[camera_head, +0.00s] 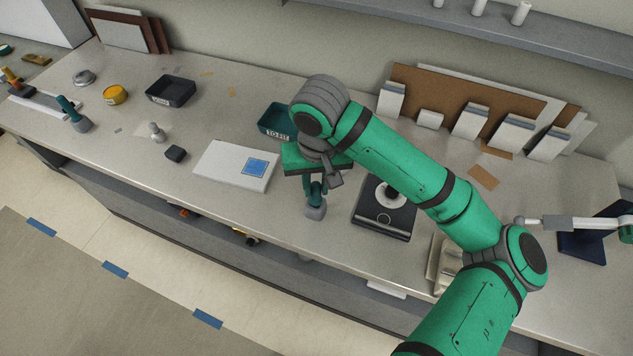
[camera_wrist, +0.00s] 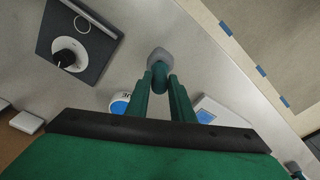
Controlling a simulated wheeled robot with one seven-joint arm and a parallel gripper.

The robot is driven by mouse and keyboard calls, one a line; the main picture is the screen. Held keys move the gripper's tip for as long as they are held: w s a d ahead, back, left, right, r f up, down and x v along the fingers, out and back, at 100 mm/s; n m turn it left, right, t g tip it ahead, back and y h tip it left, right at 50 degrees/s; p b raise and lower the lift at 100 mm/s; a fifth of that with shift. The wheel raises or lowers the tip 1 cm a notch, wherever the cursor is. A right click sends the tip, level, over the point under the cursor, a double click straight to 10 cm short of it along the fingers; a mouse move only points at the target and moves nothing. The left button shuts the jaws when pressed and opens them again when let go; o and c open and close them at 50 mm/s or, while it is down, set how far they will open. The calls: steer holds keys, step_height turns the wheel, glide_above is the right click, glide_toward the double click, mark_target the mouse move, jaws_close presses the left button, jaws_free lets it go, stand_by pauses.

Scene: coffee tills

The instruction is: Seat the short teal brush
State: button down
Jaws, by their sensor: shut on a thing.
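My gripper (camera_head: 315,186) is near the front edge of the counter, pointing down. In the wrist view its two teal fingers (camera_wrist: 161,82) are closed on a short teal brush (camera_wrist: 159,69) with a grey rounded end. The same brush (camera_head: 315,211) shows below the fingers in the head view, grey end down. I cannot tell whether that end touches the counter. Much of its teal part is hidden between the fingers. A second teal piece with a grey end (camera_head: 72,112) is at the left of the counter. I cannot make out which place is the brush's seat.
A white panel with a blue square (camera_head: 226,167) lies left of my gripper. A dark device with a round knob (camera_head: 378,222) is to the right. A teal "TO FIT" tray (camera_head: 272,122) stands behind. A black block (camera_head: 175,153) and dark tray (camera_head: 171,91) are farther left.

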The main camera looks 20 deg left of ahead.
steer(key=shift+f, duration=0.65)
steer(key=c, duration=1.5)
jaws_free()
steer(key=shift+o, duration=0.2)
step_height(320, 180, up, 11)
steer(key=s, duration=0.1)
steer(key=shift+d, duration=0.3)
steer(key=shift+d+f, duration=0.1)
steer(key=shift+f, duration=0.05)
